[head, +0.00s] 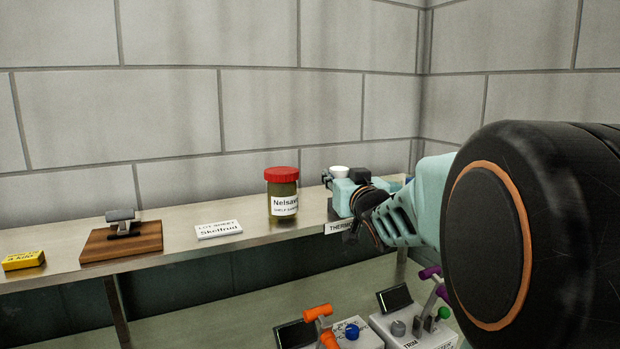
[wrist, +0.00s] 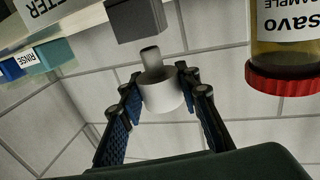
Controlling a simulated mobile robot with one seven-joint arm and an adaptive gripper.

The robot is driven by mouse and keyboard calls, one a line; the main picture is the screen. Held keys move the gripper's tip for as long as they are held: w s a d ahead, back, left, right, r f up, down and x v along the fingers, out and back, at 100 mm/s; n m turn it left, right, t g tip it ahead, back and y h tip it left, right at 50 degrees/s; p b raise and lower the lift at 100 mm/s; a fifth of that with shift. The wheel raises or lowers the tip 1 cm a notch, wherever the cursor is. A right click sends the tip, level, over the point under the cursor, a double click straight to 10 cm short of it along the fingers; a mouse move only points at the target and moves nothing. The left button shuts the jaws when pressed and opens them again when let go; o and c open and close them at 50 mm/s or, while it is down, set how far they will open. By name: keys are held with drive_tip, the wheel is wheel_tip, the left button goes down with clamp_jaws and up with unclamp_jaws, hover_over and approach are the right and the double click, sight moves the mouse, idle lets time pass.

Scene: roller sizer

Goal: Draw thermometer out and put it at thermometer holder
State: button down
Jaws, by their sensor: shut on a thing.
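The thermometer shows a white round head (wrist: 162,92) and a short grey stem (wrist: 151,58) in the wrist view. Its white top (head: 340,171) also shows in the head view, above the shelf. My gripper (wrist: 160,85) is shut on the white head, one finger on each side; in the head view my gripper (head: 350,188) is partly covered by my arm. A grey block (wrist: 135,20) lies just beyond the stem; I cannot tell whether the stem touches it. A label reading "THERM…" (head: 340,227) is on the shelf edge below my gripper, partly hidden.
A red-lidded jar (head: 283,200) stands close to the left of my gripper on the metal shelf (head: 180,260). Farther left are a white lot card (head: 218,229), a wooden stand (head: 120,245) and a yellow box (head: 23,260). Control boxes with levers (head: 415,335) sit below.

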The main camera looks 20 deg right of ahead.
sight(339, 168)
drive_tip(key=shift+f+b, duration=1.85)
drive_tip(key=shift+f, duration=0.15)
drive_tip(key=c, duration=1.4)
unclamp_jaws()
drive_tip(key=shift+o, duration=0.2)
wheel_tip(339, 168, up, 10)
drive_tip(key=shift+r, duration=0.1)
